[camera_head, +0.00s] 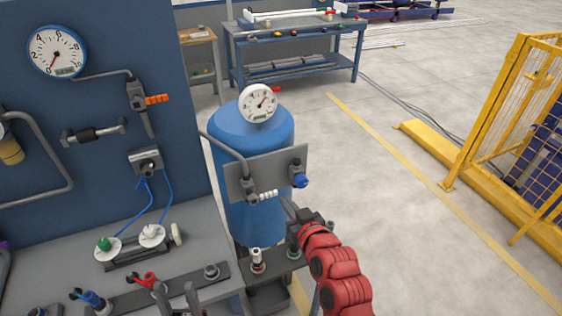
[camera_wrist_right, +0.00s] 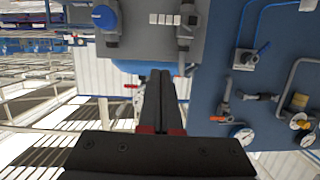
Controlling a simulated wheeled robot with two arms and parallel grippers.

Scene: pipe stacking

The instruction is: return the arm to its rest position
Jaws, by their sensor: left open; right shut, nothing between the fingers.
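My right arm (camera_head: 335,272), red and black, comes up from the bottom right in the head view. Its gripper (camera_head: 288,206) is in front of the blue tank (camera_head: 250,131), just below the grey plate (camera_head: 267,176) with its fittings. In the right wrist view the two dark fingers (camera_wrist_right: 161,74) are together and hold nothing. Their tips point toward the plate; whether they touch it I cannot tell. My left gripper (camera_head: 176,294) shows only as two grey fingers, spread apart, over the bench at the bottom edge. The rest of the left arm is out of view.
The grey bench (camera_head: 196,234) holds fittings, including a red-handled valve (camera_head: 146,280) and a blue one (camera_head: 90,298). A blue panel (camera_head: 90,75) with gauges stands behind it. A yellow fence (camera_head: 500,115) is at the right.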

